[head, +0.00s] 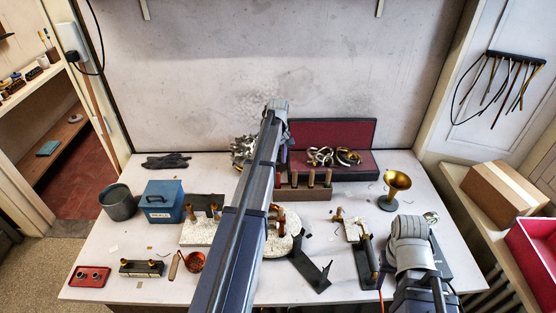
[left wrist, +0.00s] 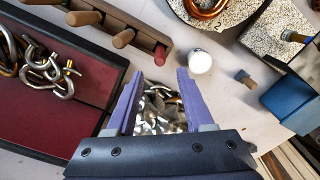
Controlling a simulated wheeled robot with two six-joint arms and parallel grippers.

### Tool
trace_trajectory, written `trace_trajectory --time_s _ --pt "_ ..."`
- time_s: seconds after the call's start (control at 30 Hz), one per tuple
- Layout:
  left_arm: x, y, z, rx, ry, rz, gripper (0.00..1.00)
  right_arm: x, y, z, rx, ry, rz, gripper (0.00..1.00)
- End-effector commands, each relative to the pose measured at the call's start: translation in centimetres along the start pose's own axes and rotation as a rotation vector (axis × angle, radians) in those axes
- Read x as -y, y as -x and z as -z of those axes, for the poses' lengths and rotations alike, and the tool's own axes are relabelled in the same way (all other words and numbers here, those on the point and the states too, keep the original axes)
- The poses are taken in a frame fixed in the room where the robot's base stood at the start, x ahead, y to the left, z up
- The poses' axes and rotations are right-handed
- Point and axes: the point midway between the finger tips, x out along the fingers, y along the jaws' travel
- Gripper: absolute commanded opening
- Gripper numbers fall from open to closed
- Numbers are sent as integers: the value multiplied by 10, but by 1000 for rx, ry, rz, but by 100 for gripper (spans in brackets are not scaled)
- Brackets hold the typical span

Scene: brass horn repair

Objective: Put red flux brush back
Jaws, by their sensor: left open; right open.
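A wooden rack (head: 305,193) holds several upright brown handles near the middle of the table; it also shows in the left wrist view (left wrist: 125,24). One short red handle (left wrist: 158,54) stands at the rack's end nearest my left gripper. It looks like the red flux brush, but its bristles are hidden. My left gripper (left wrist: 157,88) is open and empty over the back of the table, beyond the rack's end, with crumpled shiny metal below its fingers. My right gripper's fingers are hidden behind my right arm.
An open red-lined case (head: 345,165) with coiled brass parts stands behind the rack. A blue box (head: 162,202), a grey pot (head: 118,202) and a brass bell (head: 396,190) stand around. A white ball (left wrist: 199,62) is close to the left fingers. Pale stone slabs lie in front.

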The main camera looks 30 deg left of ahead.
Motion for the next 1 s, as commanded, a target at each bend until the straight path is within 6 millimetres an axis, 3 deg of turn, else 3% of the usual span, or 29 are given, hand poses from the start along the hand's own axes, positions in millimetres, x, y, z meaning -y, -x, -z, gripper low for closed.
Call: trace_trajectory --time_s 0.3,0.4,0.47,0.57,0.6,0.7,0.8,0.9,1.0 --pt "0 2 -1 0 -3 0 53 0 2 0 0 -1 0 50" --pt "-4 2 -25 0 -56 4 53 0 2 0 0 -1 0 50" --pt "-7 2 -58 -1 -135 9 53 0 2 0 0 -1 0 50" --pt "-10 2 -142 -5 -350 25 53 0 2 0 0 -1 0 50" --pt "-8 2 -180 -7 -456 33 53 0 2 0 0 -1 0 50" --pt "7 2 -268 -11 -720 54 53 0 2 0 0 -1 0 50" --pt "30 3 -338 -15 -963 75 53 0 2 0 0 -1 0 50" --pt "55 3 -390 -18 -1168 91 53 0 2 0 0 -1 0 50" --pt "76 3 -424 -21 -1319 106 53 0 2 0 0 -1 0 50"
